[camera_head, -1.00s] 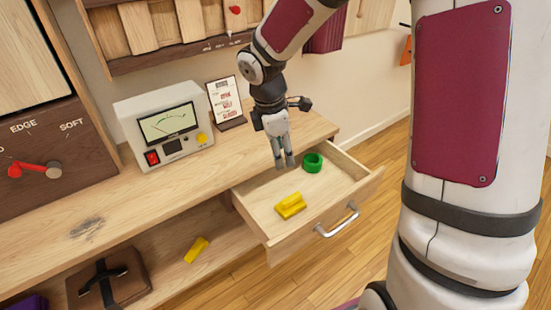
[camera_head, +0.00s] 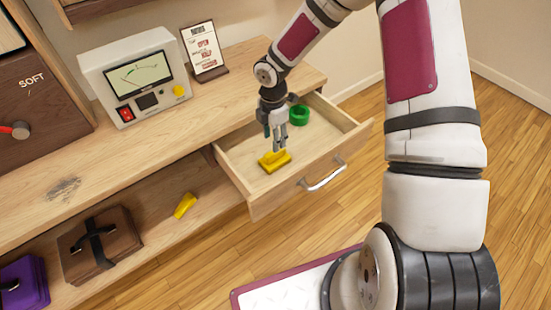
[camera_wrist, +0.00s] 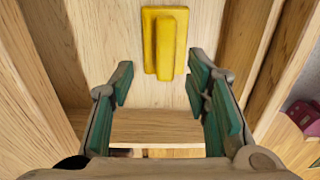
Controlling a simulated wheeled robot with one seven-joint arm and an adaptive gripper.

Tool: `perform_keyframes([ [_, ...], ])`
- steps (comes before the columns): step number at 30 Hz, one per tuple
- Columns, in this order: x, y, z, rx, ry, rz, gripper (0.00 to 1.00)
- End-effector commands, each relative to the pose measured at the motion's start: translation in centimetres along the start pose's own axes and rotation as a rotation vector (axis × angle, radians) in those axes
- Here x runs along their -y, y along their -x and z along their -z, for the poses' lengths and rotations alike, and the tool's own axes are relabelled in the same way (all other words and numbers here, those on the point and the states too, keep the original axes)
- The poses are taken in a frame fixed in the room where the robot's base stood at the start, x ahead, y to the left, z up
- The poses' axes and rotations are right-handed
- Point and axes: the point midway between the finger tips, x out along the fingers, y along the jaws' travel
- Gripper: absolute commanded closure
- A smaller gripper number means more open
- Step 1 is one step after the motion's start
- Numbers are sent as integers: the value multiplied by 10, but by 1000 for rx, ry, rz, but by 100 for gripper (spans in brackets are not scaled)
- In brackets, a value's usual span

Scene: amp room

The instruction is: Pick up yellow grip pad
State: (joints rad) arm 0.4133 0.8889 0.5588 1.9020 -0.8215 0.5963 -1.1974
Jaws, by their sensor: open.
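The yellow grip pad (camera_head: 275,160) lies flat in the open drawer (camera_head: 322,158), toward its left front part. In the wrist view the pad (camera_wrist: 164,42) is a yellow plate with a raised ridge along it, lying on the drawer floor. My gripper (camera_head: 280,147) hangs above the drawer, just above and behind the pad in the head view. In the wrist view its two green-padded fingers (camera_wrist: 164,95) are spread apart and empty, with the pad beyond the tips, roughly centred between them.
A green ring (camera_head: 299,115) stands in the drawer's back part. Another yellow piece (camera_head: 186,205) lies on the lower shelf beside a brown case (camera_head: 100,245). A meter box (camera_head: 135,78) and a sign card (camera_head: 204,50) stand on the counter. The drawer's right side is clear.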

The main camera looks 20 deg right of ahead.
Motion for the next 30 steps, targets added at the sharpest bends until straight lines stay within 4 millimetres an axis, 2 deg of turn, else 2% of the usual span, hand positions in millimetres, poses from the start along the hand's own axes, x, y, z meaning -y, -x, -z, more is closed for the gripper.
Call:
perform_keyframes([
  [8, 2, -20, 0, 0, 0, 1, 57],
  [15, 8, -54, -2, -1, -1, 2, 57],
  [18, 7, -63, -2, 0, -1, 0, 57],
  [26, 7, -65, -2, 0, -2, -1, 57],
  [27, 7, -65, -2, 0, -2, -1, 59],
  [30, 7, -65, -2, 0, -2, -1, 82],
])
